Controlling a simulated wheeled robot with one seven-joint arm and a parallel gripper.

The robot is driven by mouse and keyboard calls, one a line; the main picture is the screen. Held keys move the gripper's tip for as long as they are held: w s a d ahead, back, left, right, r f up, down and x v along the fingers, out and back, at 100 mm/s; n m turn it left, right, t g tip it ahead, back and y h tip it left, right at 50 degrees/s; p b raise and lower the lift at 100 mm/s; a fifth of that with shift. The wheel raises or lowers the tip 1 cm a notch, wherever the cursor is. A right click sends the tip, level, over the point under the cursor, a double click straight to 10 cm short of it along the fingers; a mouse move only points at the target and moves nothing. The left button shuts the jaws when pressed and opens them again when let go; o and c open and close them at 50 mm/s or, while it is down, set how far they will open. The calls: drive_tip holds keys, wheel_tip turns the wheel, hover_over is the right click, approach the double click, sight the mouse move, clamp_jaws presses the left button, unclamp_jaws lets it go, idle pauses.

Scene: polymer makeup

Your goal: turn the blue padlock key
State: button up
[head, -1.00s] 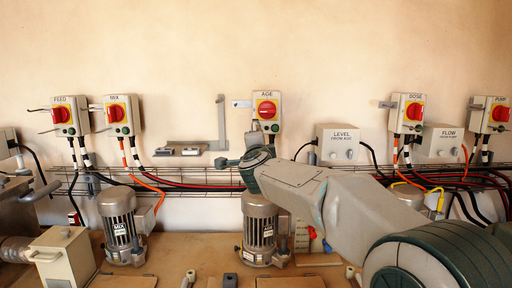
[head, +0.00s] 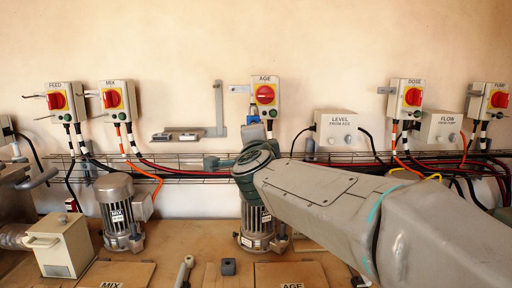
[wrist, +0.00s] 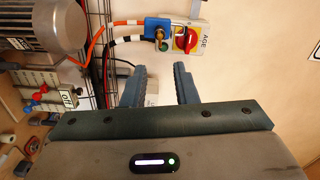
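The blue padlock (wrist: 153,24) hangs beside the AGE switch box (wrist: 200,38) with its red knob. A brass-coloured key part (wrist: 159,36) shows on its face. In the head view the padlock (head: 254,110) is a small blue patch at the lower left of the AGE box (head: 265,94). My gripper (wrist: 158,70) is open and empty. Its two dark fingers point toward the padlock, with a visible gap between fingertips and padlock. In the head view my arm hides most of the gripper.
A motor (wrist: 40,22) and cables (wrist: 95,50) are close to my gripper in the wrist view. A wire cable tray (head: 320,159) runs along the wall. The LEVEL box (head: 337,132) is to the right of the AGE box. The wall above is clear.

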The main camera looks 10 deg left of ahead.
drive_tip(key=shift+v, duration=1.1)
